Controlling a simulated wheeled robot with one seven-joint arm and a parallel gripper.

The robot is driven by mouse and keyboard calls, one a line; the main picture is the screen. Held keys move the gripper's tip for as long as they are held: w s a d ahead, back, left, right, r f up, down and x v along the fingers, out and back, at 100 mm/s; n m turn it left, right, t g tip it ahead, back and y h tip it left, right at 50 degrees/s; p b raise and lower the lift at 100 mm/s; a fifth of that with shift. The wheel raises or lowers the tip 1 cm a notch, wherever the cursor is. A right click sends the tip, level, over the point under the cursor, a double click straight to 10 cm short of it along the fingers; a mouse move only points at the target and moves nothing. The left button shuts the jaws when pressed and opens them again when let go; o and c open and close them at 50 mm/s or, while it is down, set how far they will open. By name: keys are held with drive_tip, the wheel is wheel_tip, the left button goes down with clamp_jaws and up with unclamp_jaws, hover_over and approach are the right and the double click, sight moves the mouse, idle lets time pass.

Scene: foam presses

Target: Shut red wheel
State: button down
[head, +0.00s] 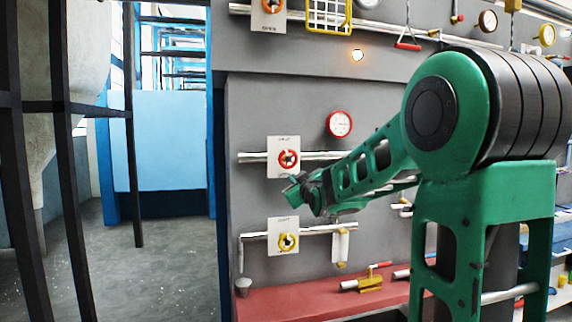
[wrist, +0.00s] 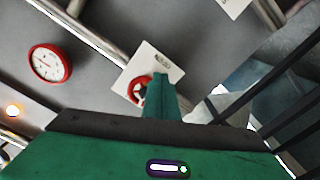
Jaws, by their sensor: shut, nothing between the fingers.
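The red wheel (head: 288,160) sits on a white plate (head: 276,170) on the grey wall, in front of a horizontal pipe. In the wrist view the red wheel (wrist: 135,92) shows left of my green fingers, which hide its right part. My gripper (head: 292,188) is at the plate's lower right corner in the head view, just below the wheel. In the wrist view my gripper (wrist: 161,84) is shut and empty, pointing at the plate. I cannot tell whether it touches the wheel.
A red-rimmed gauge (head: 339,123) is up and right of the wheel. A red ledge (head: 300,300) runs along the bottom. Open floor (head: 165,265) lies to the left.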

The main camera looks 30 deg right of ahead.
drive_tip(key=shift+v, duration=1)
